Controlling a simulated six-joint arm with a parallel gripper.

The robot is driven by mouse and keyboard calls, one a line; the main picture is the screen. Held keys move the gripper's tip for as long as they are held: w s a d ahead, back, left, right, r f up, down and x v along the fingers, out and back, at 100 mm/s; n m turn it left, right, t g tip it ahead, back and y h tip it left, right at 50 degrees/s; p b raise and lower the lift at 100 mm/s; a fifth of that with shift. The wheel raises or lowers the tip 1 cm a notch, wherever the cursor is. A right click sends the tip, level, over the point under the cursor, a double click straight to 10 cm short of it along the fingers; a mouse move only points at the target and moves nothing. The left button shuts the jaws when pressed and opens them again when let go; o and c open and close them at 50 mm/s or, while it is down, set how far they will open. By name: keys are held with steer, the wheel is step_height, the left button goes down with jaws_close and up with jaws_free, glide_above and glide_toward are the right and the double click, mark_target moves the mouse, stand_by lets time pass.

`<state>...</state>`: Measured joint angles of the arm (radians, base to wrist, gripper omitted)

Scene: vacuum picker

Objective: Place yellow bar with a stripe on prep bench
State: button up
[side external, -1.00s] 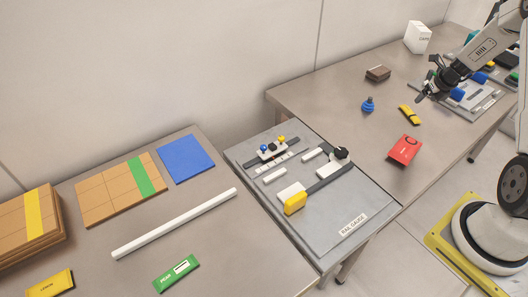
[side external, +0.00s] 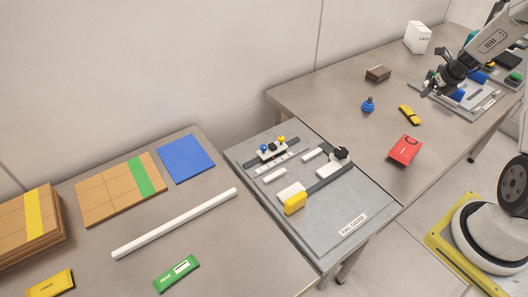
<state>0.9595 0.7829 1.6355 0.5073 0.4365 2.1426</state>
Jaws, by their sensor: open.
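A small yellow bar with a dark stripe (side external: 410,115) lies flat on the right-hand bench (side external: 330,98). My gripper (side external: 428,92) is open and empty. In the picture it is above and right of the yellow bar, apart from it. Which surface is the prep bench is not marked in the view; the left-hand bench (side external: 225,250) is the other large table.
A red packet (side external: 404,150), blue knob-like piece (side external: 368,104), brown block (side external: 378,73) and white box (side external: 417,37) stand around the bar. A grey gauge plate (side external: 330,225) lies between the benches. A white rod (side external: 175,224) and green packet (side external: 176,273) lie on the left.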

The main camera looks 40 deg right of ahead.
steer(key=w+a+r+n+y, duration=0.1)
steer(key=w+a+r+n, duration=0.15)
steer(key=a+n, duration=0.85)
steer(key=w+a+r+n, duration=0.25)
steer(key=a+n, duration=0.65)
steer(key=a, duration=0.5)
steer(key=s+a+r+n, duration=0.1)
steer(key=s+a+n, duration=0.4)
steer(key=a+n, duration=0.4)
steer(key=s+a+r+n+g, duration=0.1)
steer(key=s+a+n, duration=0.5)
steer(key=a+n, duration=0.3)
steer(key=shift+s+n+y, duration=0.2)
steer(key=shift+n+y, duration=0.2)
steer(key=shift+n, duration=0.8)
